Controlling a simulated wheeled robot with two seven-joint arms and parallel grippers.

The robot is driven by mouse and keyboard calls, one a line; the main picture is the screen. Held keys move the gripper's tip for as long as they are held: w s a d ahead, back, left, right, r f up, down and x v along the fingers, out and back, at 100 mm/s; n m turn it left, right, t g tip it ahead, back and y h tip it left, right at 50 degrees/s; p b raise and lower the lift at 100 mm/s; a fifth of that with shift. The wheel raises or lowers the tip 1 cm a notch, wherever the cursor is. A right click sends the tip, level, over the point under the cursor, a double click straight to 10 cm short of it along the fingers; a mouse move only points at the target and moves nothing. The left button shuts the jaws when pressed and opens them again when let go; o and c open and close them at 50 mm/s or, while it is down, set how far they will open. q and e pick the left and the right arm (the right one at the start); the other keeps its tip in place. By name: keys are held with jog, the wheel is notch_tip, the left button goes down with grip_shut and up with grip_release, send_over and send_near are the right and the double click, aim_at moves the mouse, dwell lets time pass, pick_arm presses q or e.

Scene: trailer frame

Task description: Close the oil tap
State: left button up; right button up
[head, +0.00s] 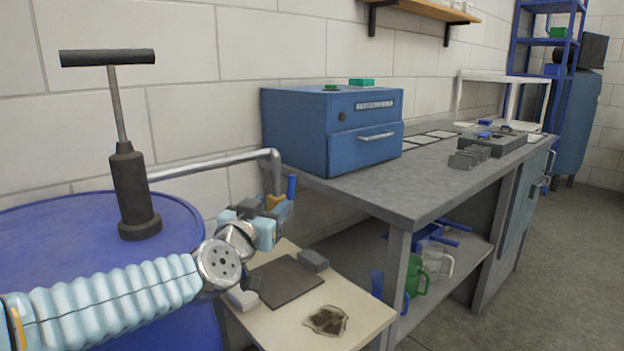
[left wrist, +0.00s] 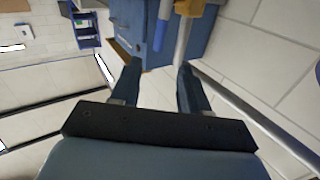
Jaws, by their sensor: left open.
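The oil tap is at the end of a grey metal pipe (head: 215,164) that runs from the blue drum and bends down. Its brass-coloured body (head: 276,201) and upright blue handle (head: 291,186) show just beyond my left gripper (head: 268,212). In the left wrist view, the brass body (left wrist: 190,7) is at the top edge and the blue handle (left wrist: 163,24) lies ahead of the gap between the fingertips. My left gripper (left wrist: 159,66) is open, with nothing visible between its fingers. Contact with the tap cannot be told. My right gripper is not in view.
The blue drum (head: 60,230) with a black hand pump (head: 130,185) stands at left. A small table (head: 365,310) with a dark plate (head: 285,281) and a brown stain (head: 326,320) is below the tap. A workbench (head: 400,185) carrying a blue machine (head: 300,135) stands right.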

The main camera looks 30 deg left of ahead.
aim_at(290, 186)
pick_arm(q)
jog(key=w+a, duration=0.1)
jog(key=w, duration=0.7)
jog(key=w+a, duration=0.1)
jog(key=w, duration=0.4)
jog(key=shift+a, duration=0.3)
jog(key=shift+c, duration=0.3)
grip_shut()
